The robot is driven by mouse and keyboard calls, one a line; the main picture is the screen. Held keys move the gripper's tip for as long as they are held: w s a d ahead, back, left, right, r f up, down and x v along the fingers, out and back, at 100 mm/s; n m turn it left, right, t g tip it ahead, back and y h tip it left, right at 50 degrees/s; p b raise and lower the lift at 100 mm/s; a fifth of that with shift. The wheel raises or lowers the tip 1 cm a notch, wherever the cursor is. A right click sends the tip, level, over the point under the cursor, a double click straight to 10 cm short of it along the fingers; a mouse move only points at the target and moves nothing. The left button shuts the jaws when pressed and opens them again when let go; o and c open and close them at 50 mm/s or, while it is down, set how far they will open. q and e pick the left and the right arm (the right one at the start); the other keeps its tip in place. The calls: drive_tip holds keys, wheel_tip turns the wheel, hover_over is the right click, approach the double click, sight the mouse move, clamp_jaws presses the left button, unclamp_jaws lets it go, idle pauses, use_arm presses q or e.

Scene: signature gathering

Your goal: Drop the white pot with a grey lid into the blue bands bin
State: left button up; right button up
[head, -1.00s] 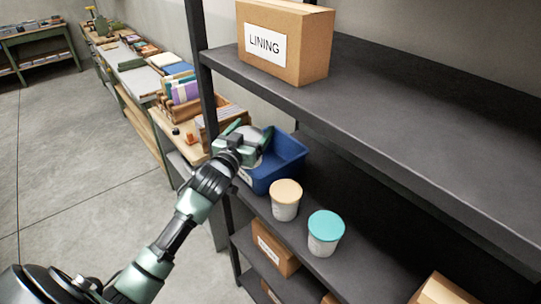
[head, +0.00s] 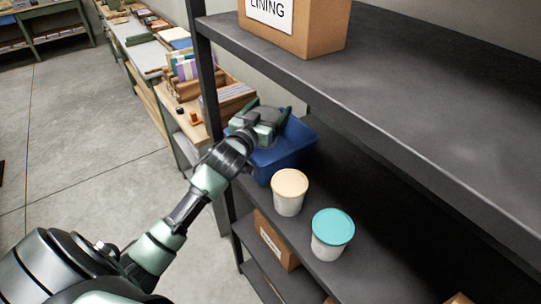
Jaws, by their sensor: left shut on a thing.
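The blue bin (head: 288,155) stands on the middle shelf at its left end, and its label is hidden. My left gripper (head: 263,118) is over the bin, fingers pointing away from me. It is shut on the pot with a grey lid (head: 262,112), of which only a little grey shows between the fingers. The gripper hides the rest of the pot and part of the bin. I cannot tell how far above the bin floor the pot is. My right gripper is not in view.
A pot with a peach lid (head: 290,190) and one with a teal lid (head: 332,233) stand on the same shelf, nearer me. A black post (head: 209,85) rises left of the bin.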

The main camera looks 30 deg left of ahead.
use_arm(q)
drive_tip(key=shift+w+f+b, duration=0.15)
drive_tip(key=shift+f+b, duration=0.2)
drive_tip(key=shift+f, duration=0.3)
drive_tip(key=shift+r, duration=0.1)
drive_tip(key=shift+s+r, duration=0.1)
drive_tip(key=shift+s, duration=0.1)
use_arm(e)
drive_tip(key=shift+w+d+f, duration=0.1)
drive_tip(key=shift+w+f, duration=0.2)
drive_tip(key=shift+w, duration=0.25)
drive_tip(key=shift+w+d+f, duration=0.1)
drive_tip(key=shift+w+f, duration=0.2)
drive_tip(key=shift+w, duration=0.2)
use_arm(q)
drive_tip(key=o, duration=1.9)
drive_tip(key=shift+f, duration=0.2)
drive_tip(key=shift+s+d, duration=0.1)
drive_tip(key=shift+s, duration=0.25)
drive_tip(key=s, duration=0.2)
drive_tip(key=s+b, duration=0.1)
drive_tip(key=s, duration=0.1)
drive_tip(key=s+d+b, duration=0.1)
drive_tip(key=s, duration=0.2)
drive_tip(key=shift+r, duration=0.1)
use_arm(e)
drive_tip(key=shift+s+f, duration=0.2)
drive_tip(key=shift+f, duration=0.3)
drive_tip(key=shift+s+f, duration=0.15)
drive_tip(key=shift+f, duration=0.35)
